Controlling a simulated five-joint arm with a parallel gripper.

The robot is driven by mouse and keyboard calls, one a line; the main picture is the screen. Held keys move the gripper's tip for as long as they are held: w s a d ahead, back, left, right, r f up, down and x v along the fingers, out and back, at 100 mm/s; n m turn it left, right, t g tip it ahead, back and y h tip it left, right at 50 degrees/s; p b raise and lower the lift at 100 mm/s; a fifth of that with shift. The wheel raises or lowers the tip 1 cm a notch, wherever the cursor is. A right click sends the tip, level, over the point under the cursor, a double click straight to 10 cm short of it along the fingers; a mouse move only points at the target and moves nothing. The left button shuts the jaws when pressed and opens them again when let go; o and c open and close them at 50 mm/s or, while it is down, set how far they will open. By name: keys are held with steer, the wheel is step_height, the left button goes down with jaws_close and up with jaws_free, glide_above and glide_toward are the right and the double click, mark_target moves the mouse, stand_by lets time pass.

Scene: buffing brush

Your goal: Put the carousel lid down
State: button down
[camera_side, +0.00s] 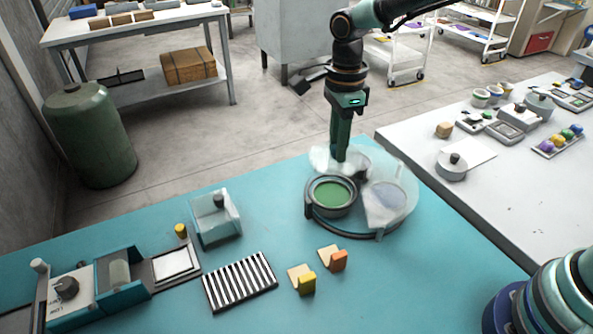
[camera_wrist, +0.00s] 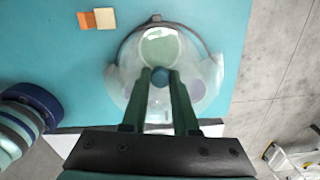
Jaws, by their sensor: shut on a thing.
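The carousel (camera_side: 376,233) is a dark round base on the teal table. A grey cup with green contents (camera_side: 333,196) shows at its front left, and a pale bluish area shows through the lid at its right. The clear carousel lid (camera_side: 404,191) is over the carousel, and its see-through edges make its height above the base hard to tell. My gripper (camera_side: 339,158) points down at the lid's middle. In the wrist view my gripper (camera_wrist: 161,79) is shut on the lid's dark blue round knob (camera_wrist: 160,77).
A striped plate (camera_side: 240,282), a clear bin (camera_side: 215,219) and a teal machine (camera_side: 121,279) are to the left. A white table (camera_side: 520,190) adjoins at right.

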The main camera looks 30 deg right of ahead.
step_height(320, 180, up, 11)
steer(key=w+a+f, duration=0.2)
steer(key=w+a, duration=0.1)
steer(key=a, duration=0.3)
steer(key=w+a+f, duration=0.3)
steer(key=a, duration=0.4)
steer(key=f, duration=1.9)
steer(key=shift+w+f, duration=0.2)
steer(key=shift+f, duration=0.1)
steer(key=c, duration=0.7)
jaws_free()
